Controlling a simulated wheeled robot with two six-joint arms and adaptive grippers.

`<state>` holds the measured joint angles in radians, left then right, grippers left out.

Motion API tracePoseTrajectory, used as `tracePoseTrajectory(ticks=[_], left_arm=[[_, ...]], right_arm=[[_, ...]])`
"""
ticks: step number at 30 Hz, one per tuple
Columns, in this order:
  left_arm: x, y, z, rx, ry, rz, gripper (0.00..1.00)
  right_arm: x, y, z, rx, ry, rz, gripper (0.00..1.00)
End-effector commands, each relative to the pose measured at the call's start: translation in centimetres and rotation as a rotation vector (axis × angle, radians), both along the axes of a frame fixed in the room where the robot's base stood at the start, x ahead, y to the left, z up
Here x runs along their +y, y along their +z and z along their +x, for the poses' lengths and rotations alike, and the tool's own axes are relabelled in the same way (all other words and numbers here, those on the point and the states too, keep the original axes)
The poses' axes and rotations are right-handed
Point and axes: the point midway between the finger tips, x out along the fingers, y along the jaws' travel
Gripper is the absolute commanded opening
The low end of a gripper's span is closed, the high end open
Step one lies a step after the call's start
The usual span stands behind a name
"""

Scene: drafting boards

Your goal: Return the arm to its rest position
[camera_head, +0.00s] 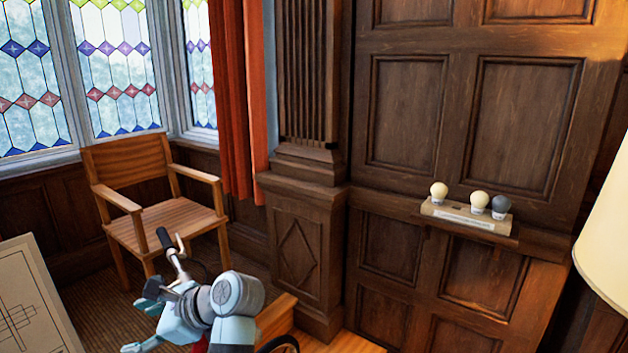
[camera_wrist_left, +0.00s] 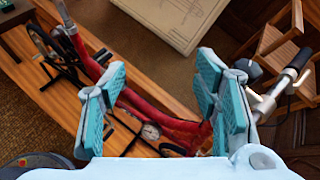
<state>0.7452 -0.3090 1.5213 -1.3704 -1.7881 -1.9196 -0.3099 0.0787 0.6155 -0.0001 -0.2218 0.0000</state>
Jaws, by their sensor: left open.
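My left arm shows low in the head view, with its gripper (camera_head: 155,298) partly hidden by its own wrist. In the left wrist view the left gripper (camera_wrist_left: 160,72) has its two teal-padded fingers wide apart, with nothing held between them. A red bicycle frame (camera_wrist_left: 165,122) lies beyond the fingers, with a small round dial near its middle. Its handlebar (camera_wrist_left: 285,85) is beside the right finger; whether they touch cannot be told. The handlebar also shows beyond the gripper in the head view (camera_head: 176,256). My right gripper is not in view.
A wooden chair (camera_head: 158,216) stands by the stained-glass windows. A drafting board (camera_head: 32,305) is at the lower left. Several bulbs in a holder (camera_head: 465,217) sit on a ledge of the dark panelled wall. A pale lampshade (camera_head: 606,232) is at the right edge.

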Motion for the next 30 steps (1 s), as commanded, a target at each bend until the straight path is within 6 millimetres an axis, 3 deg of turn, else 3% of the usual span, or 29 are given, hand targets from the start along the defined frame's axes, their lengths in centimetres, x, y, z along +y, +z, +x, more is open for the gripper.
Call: tracePoseTrajectory(ticks=[4,11,17,24,30], left_arm=[[0.6,-1.8,-0.6,-0.04,0.02,-0.034,0.56],[1.8,-5.9,-2.0,-0.143,0.07,-0.118,0.56],[2.3,-11.0,-4.1,-0.278,0.136,-0.238,0.56],[2.3,-19.0,-9.4,-0.523,0.3,-0.48,0.56],[0.8,-23.6,-15.5,-0.707,0.501,-0.722,0.56]], right_arm=[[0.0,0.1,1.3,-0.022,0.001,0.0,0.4],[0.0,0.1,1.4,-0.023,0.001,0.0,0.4],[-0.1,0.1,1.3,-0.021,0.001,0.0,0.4],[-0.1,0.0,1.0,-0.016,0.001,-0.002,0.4],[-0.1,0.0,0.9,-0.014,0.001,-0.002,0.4]])
